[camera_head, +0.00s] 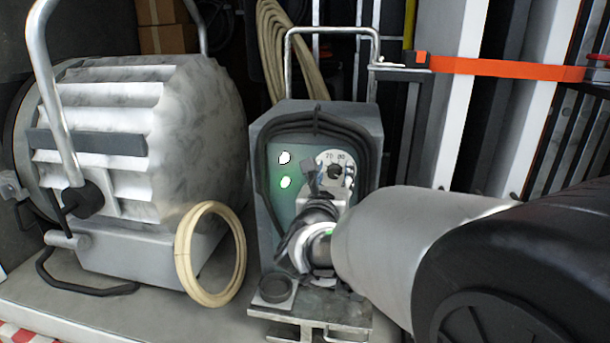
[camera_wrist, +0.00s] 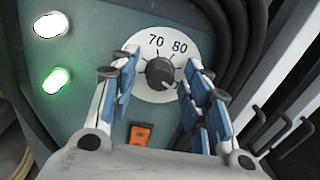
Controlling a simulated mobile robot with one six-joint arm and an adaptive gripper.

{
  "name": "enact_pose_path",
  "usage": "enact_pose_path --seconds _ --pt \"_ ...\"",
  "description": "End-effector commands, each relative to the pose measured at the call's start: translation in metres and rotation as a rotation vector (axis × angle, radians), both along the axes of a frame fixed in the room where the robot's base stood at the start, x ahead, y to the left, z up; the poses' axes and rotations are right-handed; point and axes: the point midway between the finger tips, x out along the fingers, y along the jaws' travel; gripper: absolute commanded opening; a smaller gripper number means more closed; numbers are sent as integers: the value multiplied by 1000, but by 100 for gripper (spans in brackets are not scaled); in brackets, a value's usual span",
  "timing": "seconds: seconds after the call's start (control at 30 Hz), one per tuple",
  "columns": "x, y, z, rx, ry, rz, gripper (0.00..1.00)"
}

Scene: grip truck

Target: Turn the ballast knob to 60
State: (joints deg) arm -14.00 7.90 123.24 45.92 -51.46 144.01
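The ballast knob (camera_wrist: 160,73) is dark and round, on a white dial plate (camera_wrist: 152,95) on the grey-green ballast front. The numbers 70 and 80 show above it; other numbers are hidden or not visible. A small pale mark shows at the knob's lower right, but I cannot tell its exact reading. My gripper (camera_wrist: 159,66) is open, with one blue-padded finger on each side of the knob. A gap shows at the left; contact at the right is unclear. In the head view the knob (camera_head: 335,172) is partly hidden by my gripper (camera_head: 322,182).
Two lit lamps, white (camera_wrist: 50,25) and green (camera_wrist: 57,81), are left of the dial; an orange switch (camera_wrist: 140,134) is below. Black cable (camera_head: 258,170) drapes around the ballast front (camera_head: 290,215). A large lamp head (camera_head: 150,150) and a coil (camera_head: 185,262) stand left.

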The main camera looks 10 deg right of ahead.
Motion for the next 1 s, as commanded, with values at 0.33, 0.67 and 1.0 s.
enact_pose_path --seconds 0.33,0.67,1.0 --pt "0 0 0 0 0 0 18" --pt "0 0 0 -1 0 0 0" --pt "0 0 -2 -79 23 0 0"
